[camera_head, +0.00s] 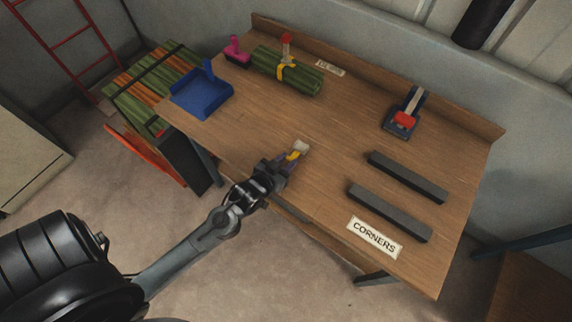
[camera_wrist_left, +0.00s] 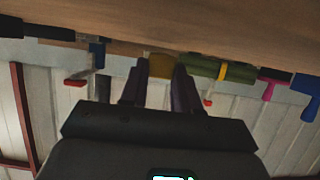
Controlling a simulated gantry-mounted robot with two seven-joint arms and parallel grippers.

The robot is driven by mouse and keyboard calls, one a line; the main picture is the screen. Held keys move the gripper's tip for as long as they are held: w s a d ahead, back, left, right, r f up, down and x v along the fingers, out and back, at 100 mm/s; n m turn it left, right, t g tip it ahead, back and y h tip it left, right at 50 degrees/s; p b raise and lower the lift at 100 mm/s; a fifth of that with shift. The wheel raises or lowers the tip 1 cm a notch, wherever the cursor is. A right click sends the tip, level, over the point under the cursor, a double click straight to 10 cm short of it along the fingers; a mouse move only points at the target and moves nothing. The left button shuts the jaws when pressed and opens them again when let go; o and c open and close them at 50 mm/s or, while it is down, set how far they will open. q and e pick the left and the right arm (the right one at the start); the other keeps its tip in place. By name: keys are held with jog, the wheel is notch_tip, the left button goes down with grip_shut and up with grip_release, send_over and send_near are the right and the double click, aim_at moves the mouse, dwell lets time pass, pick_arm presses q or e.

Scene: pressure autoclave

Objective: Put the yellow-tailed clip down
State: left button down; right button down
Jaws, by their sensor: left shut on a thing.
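My left gripper (camera_head: 289,161) reaches over the front edge of the wooden table (camera_head: 330,140) and is shut on the yellow-tailed clip (camera_head: 294,155). The clip shows yellow between the fingers, with a pale end pointing away toward the table's middle. In the left wrist view the left gripper (camera_wrist_left: 160,82) has the clip's yellow tail (camera_wrist_left: 161,65) between its dark fingers. The fingers hide part of the clip. I cannot tell whether the clip touches the tabletop. My right gripper is not in view.
A blue tray (camera_head: 202,97), a pink-handled tool (camera_head: 236,50) and a green bundle with a yellow band (camera_head: 287,72) stand at the left and back. A red-and-blue device (camera_head: 403,117), two dark bars (camera_head: 407,176) and a CORNERS label (camera_head: 375,237) lie right. The table's middle is clear.

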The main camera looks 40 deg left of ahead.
pick_arm(q)
jog(key=shift+f, duration=0.8)
jog(key=shift+f, duration=0.1)
jog(key=c, duration=0.8)
grip_release()
